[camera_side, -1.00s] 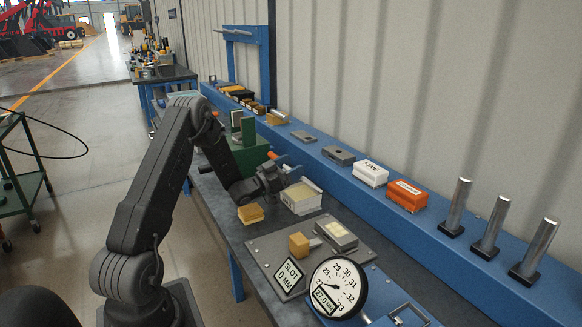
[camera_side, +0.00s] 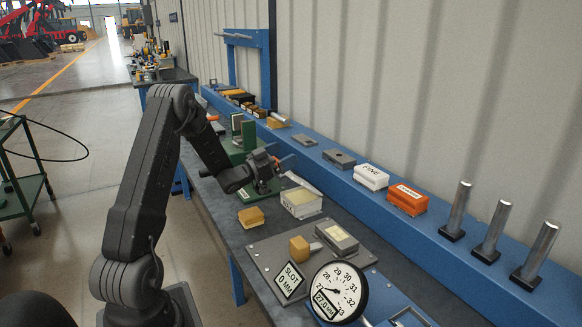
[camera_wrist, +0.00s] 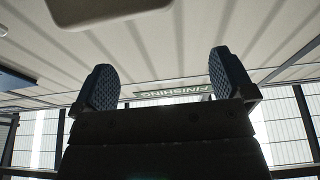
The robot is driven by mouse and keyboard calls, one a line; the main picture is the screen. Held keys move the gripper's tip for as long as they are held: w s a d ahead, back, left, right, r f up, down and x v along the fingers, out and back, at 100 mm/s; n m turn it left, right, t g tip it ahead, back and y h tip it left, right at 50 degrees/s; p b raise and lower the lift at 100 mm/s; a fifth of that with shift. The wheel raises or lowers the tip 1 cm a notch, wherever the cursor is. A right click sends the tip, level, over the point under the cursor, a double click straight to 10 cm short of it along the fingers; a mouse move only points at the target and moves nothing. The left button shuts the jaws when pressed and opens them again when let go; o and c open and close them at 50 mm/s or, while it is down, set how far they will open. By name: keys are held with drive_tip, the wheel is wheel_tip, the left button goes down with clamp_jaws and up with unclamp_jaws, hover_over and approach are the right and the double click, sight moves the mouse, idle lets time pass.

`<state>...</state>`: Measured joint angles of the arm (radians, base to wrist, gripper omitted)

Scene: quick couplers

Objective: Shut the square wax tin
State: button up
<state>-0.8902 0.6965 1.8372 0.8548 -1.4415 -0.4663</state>
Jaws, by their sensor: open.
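A square cream-coloured tin with a pale top (camera_side: 302,203) stands on the dark bench in the side view, just right of my gripper. A thin flat piece, possibly its lid, shows tilted behind it; I cannot tell if it is hinged to the tin. My gripper (camera_side: 272,172) is beside and slightly above the tin, apart from it. In the wrist view my gripper (camera_wrist: 168,82) has its two textured fingers spread with nothing between them. The tin does not show in the wrist view.
A grey plate (camera_side: 275,257) carries a yellow block and a pale-topped box (camera_side: 337,238). A dial gauge (camera_side: 339,290) stands in front. A yellow block (camera_side: 251,217) lies left of the tin. A green fixture (camera_side: 240,150) is behind my gripper. A blue shelf runs along the wall.

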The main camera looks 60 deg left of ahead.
drive_tip(key=s+a+r, duration=0.4)
drive_tip(key=s+r, duration=0.1)
drive_tip(key=s, duration=0.2)
drive_tip(key=shift+s+r, duration=0.15)
drive_tip(key=shift+s, duration=0.25)
drive_tip(key=shift+a, duration=0.1)
drive_tip(key=shift+c, duration=0.2)
